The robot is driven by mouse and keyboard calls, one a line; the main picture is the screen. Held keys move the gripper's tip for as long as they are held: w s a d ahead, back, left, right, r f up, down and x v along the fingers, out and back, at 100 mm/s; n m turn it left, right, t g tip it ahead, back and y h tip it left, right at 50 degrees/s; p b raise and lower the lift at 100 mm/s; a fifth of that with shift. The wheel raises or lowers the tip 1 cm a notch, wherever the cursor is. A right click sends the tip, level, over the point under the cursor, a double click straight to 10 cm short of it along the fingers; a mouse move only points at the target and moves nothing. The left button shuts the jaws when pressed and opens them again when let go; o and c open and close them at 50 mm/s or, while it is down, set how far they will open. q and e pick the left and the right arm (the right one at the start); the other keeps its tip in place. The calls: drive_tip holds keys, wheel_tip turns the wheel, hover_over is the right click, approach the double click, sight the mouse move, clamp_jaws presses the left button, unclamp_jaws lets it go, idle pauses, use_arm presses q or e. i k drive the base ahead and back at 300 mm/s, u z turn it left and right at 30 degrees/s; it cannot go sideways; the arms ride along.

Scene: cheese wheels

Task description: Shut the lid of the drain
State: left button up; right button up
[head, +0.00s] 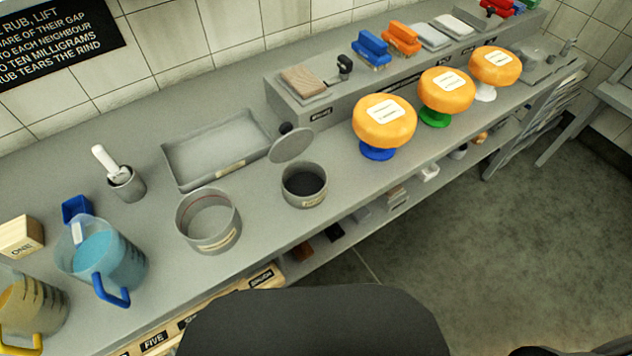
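A round grey pot with a dark inside (304,190), likely the drain, stands on the steel bench near the middle of the head view. Its label is too small to read surely. Its round grey lid (291,146) stands tilted up at the pot's back edge, with a dark knob (285,128) on its far side. The pot's mouth is uncovered. Neither of my grippers shows in this view.
A lidless round pot (208,245) stands left of the drain, with a shallow tray (218,177) behind. Cheese wheels on blue (384,120), green (446,92) and white (494,66) stands are to the right. Jugs (100,258) stand left. Bench before the drain is clear.

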sight(292, 144)
drive_tip(key=z, duration=0.4)
drive_tip(key=k, duration=0.85)
drive_tip(key=u, duration=1.45)
